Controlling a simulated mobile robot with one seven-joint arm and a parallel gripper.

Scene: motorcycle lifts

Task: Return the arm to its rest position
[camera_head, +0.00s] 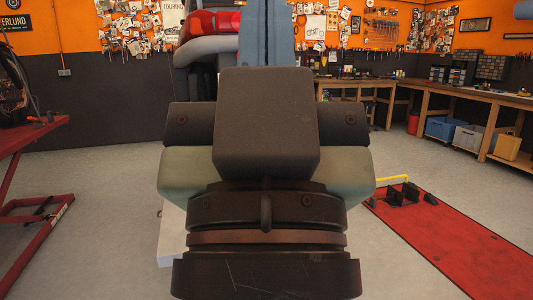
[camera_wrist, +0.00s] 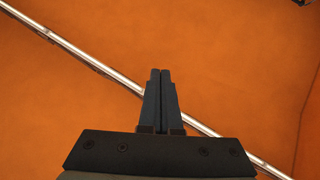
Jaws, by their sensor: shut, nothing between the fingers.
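My gripper (camera_head: 267,25) fills the middle of the head view, seen close up. Its dark wrist housing is in front and its two blue-grey fingers point up, running out past the top edge. In the wrist view my gripper (camera_wrist: 160,73) has its two fingers side by side and touching, with nothing between them. The wrist view shows an orange wall (camera_wrist: 70,110) behind the fingers, crossed by a shiny metal rail (camera_wrist: 75,48). The fingers overlap the rail in the picture; whether they are near it I cannot tell.
A red lift (camera_head: 40,135) stands at left. A red floor platform (camera_head: 455,240) with a black wheel chock (camera_head: 403,194) lies at right. Workbenches (camera_head: 440,96) line the back right. A red and grey object (camera_head: 208,45) is behind my gripper. Grey floor (camera_head: 100,200) is clear at left.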

